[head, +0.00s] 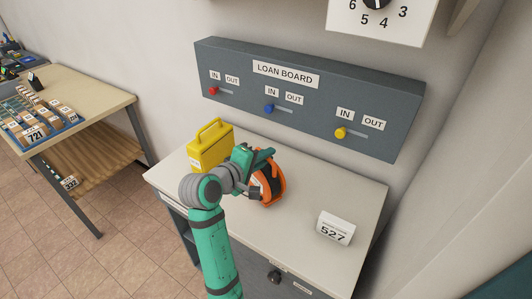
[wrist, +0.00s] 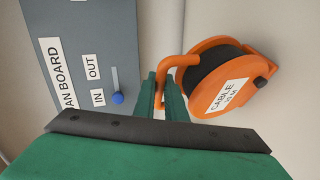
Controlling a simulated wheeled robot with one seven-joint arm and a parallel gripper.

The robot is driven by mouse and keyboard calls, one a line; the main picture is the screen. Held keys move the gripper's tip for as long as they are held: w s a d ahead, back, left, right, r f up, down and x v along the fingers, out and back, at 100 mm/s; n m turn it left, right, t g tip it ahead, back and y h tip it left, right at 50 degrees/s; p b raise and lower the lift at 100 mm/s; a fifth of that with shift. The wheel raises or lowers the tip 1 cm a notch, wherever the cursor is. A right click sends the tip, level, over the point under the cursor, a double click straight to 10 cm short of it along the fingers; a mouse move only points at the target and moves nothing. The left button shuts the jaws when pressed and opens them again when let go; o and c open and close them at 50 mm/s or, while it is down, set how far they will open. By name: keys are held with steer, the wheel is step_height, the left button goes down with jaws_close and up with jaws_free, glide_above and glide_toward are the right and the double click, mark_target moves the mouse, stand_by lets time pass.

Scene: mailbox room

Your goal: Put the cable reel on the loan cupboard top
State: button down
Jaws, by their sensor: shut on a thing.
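The cable reel (head: 269,183) is orange with a black drum and stands upright at the loan cupboard top (head: 310,193), in the middle part of the pale surface. I cannot tell for sure whether it touches the top. In the wrist view the reel (wrist: 222,78) shows its white cable label. My gripper (wrist: 165,85) is shut on the reel's orange handle. In the head view my gripper (head: 254,166) is at the reel's upper left, and my arm hides part of the cupboard's front left.
A yellow case (head: 210,148) stands close left of the reel. A white 527 sign (head: 335,229) stands on the right of the top. The grey loan board (head: 310,98) with coloured sliders is on the wall behind. A table (head: 95,93) with trays stands at left.

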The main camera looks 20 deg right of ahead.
steer(key=shift+r, duration=0.1)
steer(key=c, duration=2.2)
jaws_free()
steer(key=shift+f, duration=0.25)
steer(key=o, duration=0.4)
steer(key=shift+a+r, duration=0.15)
steer(key=v, duration=1.2)
